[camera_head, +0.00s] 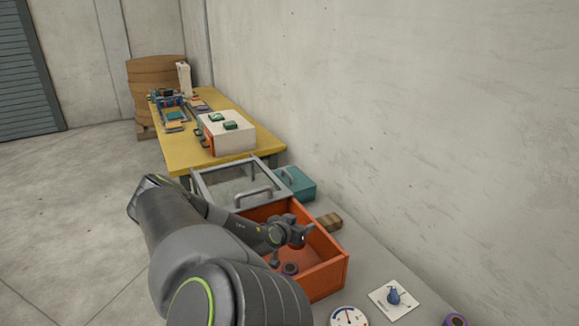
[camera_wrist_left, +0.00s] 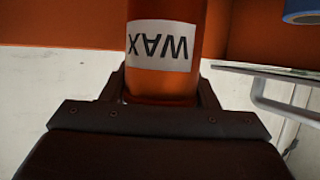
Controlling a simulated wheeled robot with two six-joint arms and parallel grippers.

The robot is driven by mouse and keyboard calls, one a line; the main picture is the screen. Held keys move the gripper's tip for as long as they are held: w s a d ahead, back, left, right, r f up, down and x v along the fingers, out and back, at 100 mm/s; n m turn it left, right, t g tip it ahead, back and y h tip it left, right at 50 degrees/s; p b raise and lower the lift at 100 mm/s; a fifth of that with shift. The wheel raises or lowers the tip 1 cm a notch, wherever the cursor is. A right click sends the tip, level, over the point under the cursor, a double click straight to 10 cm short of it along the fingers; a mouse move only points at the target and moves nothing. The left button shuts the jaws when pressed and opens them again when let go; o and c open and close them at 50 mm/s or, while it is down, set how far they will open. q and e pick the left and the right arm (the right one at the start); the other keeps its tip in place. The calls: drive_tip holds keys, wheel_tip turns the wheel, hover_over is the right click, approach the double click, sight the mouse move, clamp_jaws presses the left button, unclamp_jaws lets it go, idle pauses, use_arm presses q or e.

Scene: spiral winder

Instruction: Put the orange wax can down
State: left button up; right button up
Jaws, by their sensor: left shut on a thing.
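The orange wax can (camera_wrist_left: 163,82) fills the middle of the left wrist view, its white WAX label upside down. My left gripper (camera_head: 298,237) is shut on it, with a dark finger on each side of the can. In the head view the gripper is over the open orange bin (camera_head: 326,275), and I cannot make out the can there against the orange. I cannot tell whether the can touches the bin's floor. My right gripper is not in view.
Small dark round things (camera_head: 290,268) lie in the bin. A grey-framed glass lid (camera_head: 238,178) with a handle adjoins it. A teal box (camera_head: 296,184) and wooden block (camera_head: 328,221) stand behind. A gauge (camera_head: 348,317) and a white card (camera_head: 401,306) lie in front.

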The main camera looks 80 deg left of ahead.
use_arm(q)
wheel_tip(320, 180, down, 3)
drive_tip(key=shift+f+b, duration=0.2)
drive_tip(key=shift+b, duration=0.1)
drive_tip(key=shift+f, duration=0.55)
wheel_tip(320, 180, down, 3)
drive_tip(key=shift+f+b, duration=0.1)
drive_tip(key=shift+b, duration=0.35)
drive_tip(key=shift+f, duration=0.15)
drive_tip(key=o, duration=1)
drive_tip(key=shift+o, duration=0.4)
drive_tip(key=shift+r, duration=0.2)
